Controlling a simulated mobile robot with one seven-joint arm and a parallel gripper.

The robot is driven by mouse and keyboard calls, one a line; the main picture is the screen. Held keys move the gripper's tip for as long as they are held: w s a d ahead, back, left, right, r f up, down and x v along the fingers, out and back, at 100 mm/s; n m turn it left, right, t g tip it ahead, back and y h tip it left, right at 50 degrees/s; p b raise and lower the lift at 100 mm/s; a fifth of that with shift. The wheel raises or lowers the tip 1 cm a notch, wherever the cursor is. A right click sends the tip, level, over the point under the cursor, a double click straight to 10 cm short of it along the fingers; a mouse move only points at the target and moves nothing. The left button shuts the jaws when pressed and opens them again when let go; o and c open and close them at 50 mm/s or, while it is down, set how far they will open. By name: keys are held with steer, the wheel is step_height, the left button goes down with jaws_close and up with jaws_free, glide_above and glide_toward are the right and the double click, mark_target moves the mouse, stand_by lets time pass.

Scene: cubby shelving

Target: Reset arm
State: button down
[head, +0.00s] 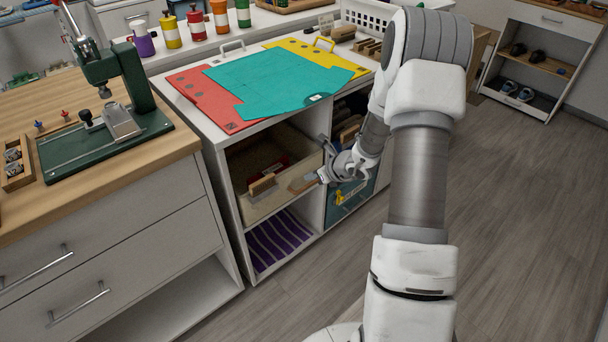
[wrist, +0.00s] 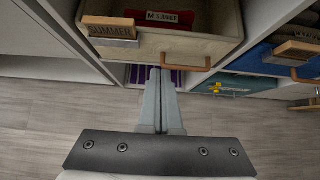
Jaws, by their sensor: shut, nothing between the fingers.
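My gripper (head: 324,176) is in front of the cubby shelving (head: 228,215), low at the right end of an open light-wood drawer (head: 270,205). In the wrist view its two grey fingers (wrist: 160,78) lie together, shut, with nothing between them. The fingertips are just below the front of the drawer marked SUMMER (wrist: 112,32), close to its wooden handle (wrist: 180,63). I cannot tell whether they touch it. My arm stretches from the right of the head view down to the shelving and hides part of its right side.
A red folded item (wrist: 165,18) lies in the drawer. Teal (wrist: 228,86) and blue (wrist: 268,62) drawers are at the right. A purple striped item (head: 275,240) fills the lower cubby. Coloured boards (head: 265,85) cover the top. A green press (head: 115,95) stands left. Floor (head: 510,220) at right is clear.

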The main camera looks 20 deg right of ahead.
steer(key=shift+s+d+r, duration=0.15)
steer(key=shift+s+r, duration=0.2)
steer(key=shift+r, duration=0.05)
steer(key=s+a+r+n+g+y, duration=0.1)
steer(key=s+a+r+n+y, duration=0.1)
steer(key=s+a+r+n, duration=0.5)
steer(key=s+a+r+n+g+y, duration=0.1)
steer(key=s+a+r+n, duration=0.1)
steer(key=a+r+n, duration=1)
steer(key=s+d+r+n+h, duration=0.3)
steer(key=s+r+n, duration=0.25)
steer(key=s, duration=0.45)
steer(key=s+d+r+n+h, duration=0.35)
steer(key=s+n, duration=0.35)
steer(key=s, duration=0.4)
step_height(320, 180, up, 18)
steer(key=p, duration=1.8)
steer(key=shift+r+g, duration=0.25)
steer(key=shift+g, duration=0.15)
steer(key=shift+a+n+y, duration=0.1)
steer(key=shift+n+y, duration=0.15)
